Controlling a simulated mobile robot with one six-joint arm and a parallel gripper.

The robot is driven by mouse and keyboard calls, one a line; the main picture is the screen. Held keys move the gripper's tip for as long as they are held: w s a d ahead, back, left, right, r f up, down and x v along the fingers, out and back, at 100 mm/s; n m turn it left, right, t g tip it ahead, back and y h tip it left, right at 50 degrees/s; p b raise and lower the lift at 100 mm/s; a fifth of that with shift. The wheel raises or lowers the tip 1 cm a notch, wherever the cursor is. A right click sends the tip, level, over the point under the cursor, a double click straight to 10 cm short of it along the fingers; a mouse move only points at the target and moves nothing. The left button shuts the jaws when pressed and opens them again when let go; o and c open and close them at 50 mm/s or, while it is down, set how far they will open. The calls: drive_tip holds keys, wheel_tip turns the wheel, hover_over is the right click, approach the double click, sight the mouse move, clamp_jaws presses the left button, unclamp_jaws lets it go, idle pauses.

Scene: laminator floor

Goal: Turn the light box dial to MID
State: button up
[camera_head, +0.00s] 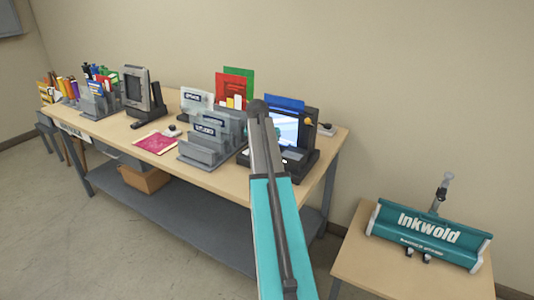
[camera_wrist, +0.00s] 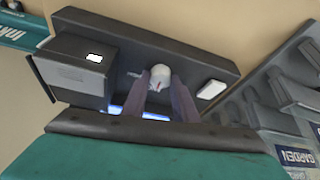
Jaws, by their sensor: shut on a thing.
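The light box (camera_head: 309,130) stands at the right end of the long bench, with a dark frame and a glowing pale screen. In the wrist view its dark body (camera_wrist: 215,66) fills the upper middle. The dial (camera_wrist: 159,71) is a small round pale knob on that body with a thin red mark. My gripper (camera_wrist: 161,84) has its two dark fingers on either side of the dial and is shut on it. The MID marking cannot be read, so the dial's setting is unclear. In the head view my arm hides the gripper and the dial.
Grey labelled racks (camera_head: 207,140) stand close to the left of the light box. A pink sheet (camera_head: 155,143) lies on the bench (camera_head: 232,185). A teal Inkwold machine (camera_head: 428,236) sits on a lower table at right. Open floor lies in front of the bench.

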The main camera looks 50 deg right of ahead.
drive_tip(key=shift+m, duration=0.3)
drive_tip(key=o, duration=1)
drive_tip(key=shift+r, duration=0.15)
drive_tip(key=b+v, duration=0.2)
drive_tip(key=v, duration=1.1)
drive_tip(key=shift+a+r, duration=0.15)
drive_tip(key=shift+r, duration=0.1)
